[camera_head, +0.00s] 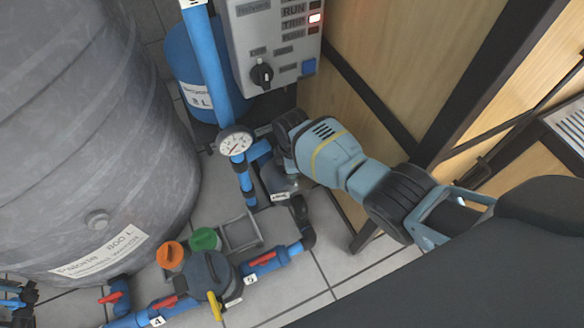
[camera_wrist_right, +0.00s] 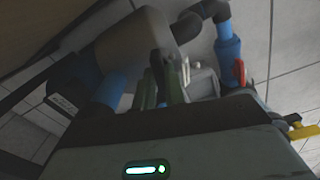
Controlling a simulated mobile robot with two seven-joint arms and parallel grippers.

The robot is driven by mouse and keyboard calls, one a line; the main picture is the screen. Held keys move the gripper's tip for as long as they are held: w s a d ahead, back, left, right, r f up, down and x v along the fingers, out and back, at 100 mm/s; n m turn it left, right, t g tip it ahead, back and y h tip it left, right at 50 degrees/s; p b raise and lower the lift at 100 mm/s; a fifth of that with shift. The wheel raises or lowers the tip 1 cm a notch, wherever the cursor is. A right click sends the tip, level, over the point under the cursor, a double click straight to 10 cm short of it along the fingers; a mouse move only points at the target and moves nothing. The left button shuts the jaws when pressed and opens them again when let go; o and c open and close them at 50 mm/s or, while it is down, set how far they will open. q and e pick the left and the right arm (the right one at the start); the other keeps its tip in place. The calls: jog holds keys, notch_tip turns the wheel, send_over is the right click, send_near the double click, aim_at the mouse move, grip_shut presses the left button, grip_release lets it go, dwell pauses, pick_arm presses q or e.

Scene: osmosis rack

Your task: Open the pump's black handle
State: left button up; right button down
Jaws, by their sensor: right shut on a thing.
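The grey pump (camera_head: 278,184) stands at the middle of the head view, joined to blue pipes, with a small label on its front. My right arm reaches in from the right, and its gripper is at the pump; its fingertips are hidden in the head view. In the right wrist view, my right gripper (camera_wrist_right: 166,80) has its two greenish fingers close together, shut at the pump's black handle, which is mostly hidden between and behind them. A rounded brownish pump part (camera_wrist_right: 122,48) shows just behind. My left gripper is not in view.
A big grey tank (camera_head: 90,130) fills the left. A control box (camera_head: 270,50) and round gauge (camera_head: 235,142) are above the pump. Valves with red handles (camera_head: 265,257) and a yellow lever (camera_head: 214,305) sit low in front. A wooden cabinet (camera_head: 400,60) stands right.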

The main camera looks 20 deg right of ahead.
jog(key=c, duration=1.5)
grip_release()
jog(key=shift+o, duration=0.2)
jog(key=shift+r, duration=0.1)
notch_tip(320, 180, up, 8)
jog(key=p, duration=0.4)
jog(key=shift+f, duration=0.2)
jog(key=shift+o, duration=0.5)
